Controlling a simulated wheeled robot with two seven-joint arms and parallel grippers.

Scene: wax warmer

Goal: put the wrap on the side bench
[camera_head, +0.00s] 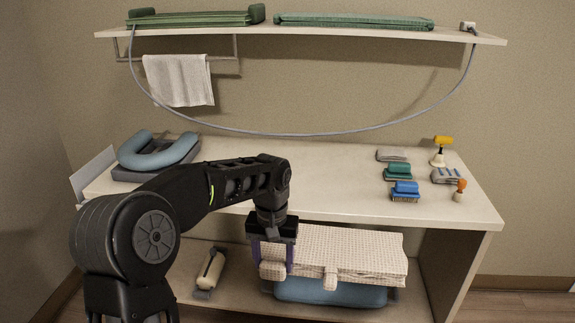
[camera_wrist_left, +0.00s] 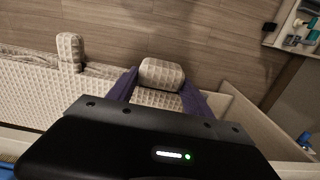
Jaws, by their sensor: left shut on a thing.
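The wrap (camera_head: 350,250) is a cream, waffle-textured slab with small rolled tabs on its near side. It is at the lower shelf level, over a blue cushion (camera_head: 330,291); I cannot tell whether it rests on it. My left gripper (camera_head: 272,262) points down at the wrap's left end, its purple fingers shut on one rolled tab. The left wrist view shows the tab between the fingers (camera_wrist_left: 160,92) and the wrap (camera_wrist_left: 35,90) stretching left. My right gripper is not in view. I cannot tell which surface is the side bench.
The bench top (camera_head: 330,185) is clear in the middle. A blue U-shaped cushion (camera_head: 150,152) is at its left; several brushes, including a blue one (camera_head: 405,191), are at its right. A bottle-like cream thing (camera_head: 211,268) lies on the lower shelf. A cable (camera_head: 300,135) hangs behind.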

